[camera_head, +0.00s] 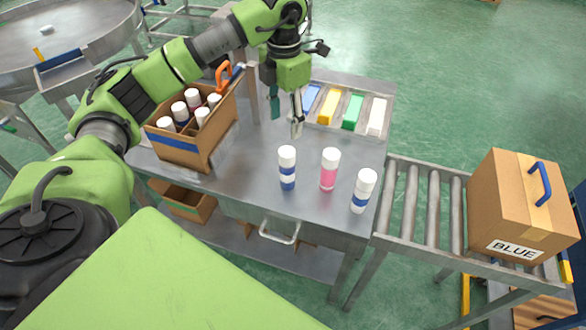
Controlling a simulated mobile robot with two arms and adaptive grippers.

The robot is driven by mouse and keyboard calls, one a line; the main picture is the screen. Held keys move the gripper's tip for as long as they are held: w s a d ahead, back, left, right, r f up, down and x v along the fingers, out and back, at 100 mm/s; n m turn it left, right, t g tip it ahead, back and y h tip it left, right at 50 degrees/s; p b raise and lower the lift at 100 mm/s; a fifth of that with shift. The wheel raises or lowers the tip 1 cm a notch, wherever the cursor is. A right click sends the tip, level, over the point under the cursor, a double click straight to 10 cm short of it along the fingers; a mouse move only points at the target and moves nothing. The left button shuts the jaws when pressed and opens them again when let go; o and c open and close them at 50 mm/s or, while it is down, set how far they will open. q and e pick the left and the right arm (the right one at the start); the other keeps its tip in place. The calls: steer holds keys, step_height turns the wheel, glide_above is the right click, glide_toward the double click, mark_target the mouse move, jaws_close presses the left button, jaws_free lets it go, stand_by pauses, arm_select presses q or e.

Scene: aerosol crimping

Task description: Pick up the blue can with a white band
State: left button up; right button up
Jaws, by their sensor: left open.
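Three white-capped cans stand upright on the metal table. The left one, a blue can with a white band (287,170), is nearest my gripper in the picture. A pink can (329,171) stands in the middle. Another can with blue and white on its body (362,193) stands at the right, near the table edge. My left gripper (286,117) points down over the table, above and behind the left can in the picture. Its fingers are apart with nothing between them, and it does not touch a can. My right gripper is not in view.
A cardboard box (188,150) with several white-capped cans stands on the table at left. A tray with blue, yellow, green and white pieces (337,126) lies behind the cans. A roller conveyor (433,205) at right carries a closed box labelled BLUE (500,205).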

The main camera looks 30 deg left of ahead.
mark_target(287, 151)
arm_select(q)
step_height(287, 151, down, 6)
steer(key=shift+r+p, duration=0.15)
steer(key=shift+p, duration=0.3)
steer(key=shift+f, duration=0.2)
steer(key=f, duration=0.1)
steer(key=f+p, duration=0.2)
steer(key=f, duration=0.1)
steer(key=shift+s+d+f, duration=0.1)
steer(key=shift+s+d, duration=0.15)
steer(key=shift+f, duration=0.45)
steer(key=shift+w, duration=0.1)
jaws_close()
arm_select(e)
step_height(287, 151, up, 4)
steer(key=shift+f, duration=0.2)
